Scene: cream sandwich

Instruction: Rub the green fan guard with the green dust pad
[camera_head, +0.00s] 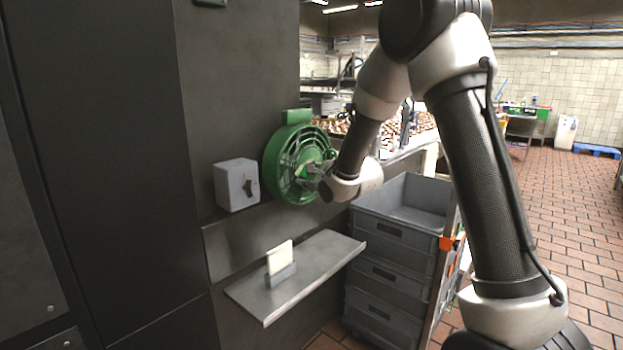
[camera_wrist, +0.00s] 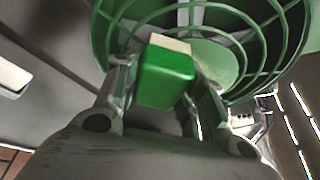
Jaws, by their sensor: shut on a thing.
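The green fan guard (camera_head: 283,163) is a round ringed cage on the dark wall panel in the head view. It fills the upper part of the wrist view (camera_wrist: 265,50). My gripper (camera_head: 318,176) is right in front of the guard's face. In the wrist view my gripper (camera_wrist: 163,90) is shut on the green dust pad (camera_wrist: 166,78), a green block with a pale far face. The pad's pale side is towards the guard bars. I cannot tell whether it touches them. In the head view the pad is mostly hidden by the gripper.
A grey switch box (camera_head: 237,185) is on the panel left of the guard. Below is a metal shelf (camera_head: 318,262) with a cream-coloured slab in a small holder (camera_head: 280,274). Stacked grey crates (camera_head: 390,262) stand right of the shelf. Open tiled floor (camera_head: 585,240) lies further right.

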